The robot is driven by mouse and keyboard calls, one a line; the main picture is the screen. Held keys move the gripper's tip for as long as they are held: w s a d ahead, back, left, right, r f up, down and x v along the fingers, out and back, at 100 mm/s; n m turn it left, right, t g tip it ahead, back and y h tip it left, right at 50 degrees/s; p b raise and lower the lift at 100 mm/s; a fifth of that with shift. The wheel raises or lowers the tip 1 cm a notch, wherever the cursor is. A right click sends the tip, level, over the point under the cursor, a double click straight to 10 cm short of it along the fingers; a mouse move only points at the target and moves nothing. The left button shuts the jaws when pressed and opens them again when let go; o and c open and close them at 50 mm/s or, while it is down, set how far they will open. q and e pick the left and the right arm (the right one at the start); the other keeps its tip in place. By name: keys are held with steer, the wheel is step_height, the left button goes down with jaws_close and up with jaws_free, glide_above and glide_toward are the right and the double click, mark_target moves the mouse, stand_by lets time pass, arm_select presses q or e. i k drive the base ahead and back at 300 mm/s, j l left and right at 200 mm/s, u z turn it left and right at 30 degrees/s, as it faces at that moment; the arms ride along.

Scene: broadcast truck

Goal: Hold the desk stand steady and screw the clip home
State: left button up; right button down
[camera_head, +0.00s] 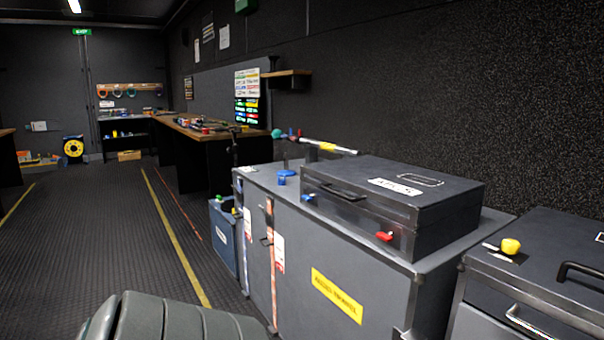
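On the grey cabinet (345,262), small blue pieces (288,173) lie near the far end, left of a black case. They are too small to tell whether they are the desk stand or the clip. A thin dark upright (235,150) shows near the cabinet's far left corner; I cannot tell what it is. I cannot make out the desk stand or the clip for certain. Neither of my grippers is in view. Only a grey rounded part, which looks like one of my arm links, shows at the bottom left.
The floor (90,240) at left is clear.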

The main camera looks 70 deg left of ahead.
mark_target(286, 171)
steer(key=u, duration=2.3)
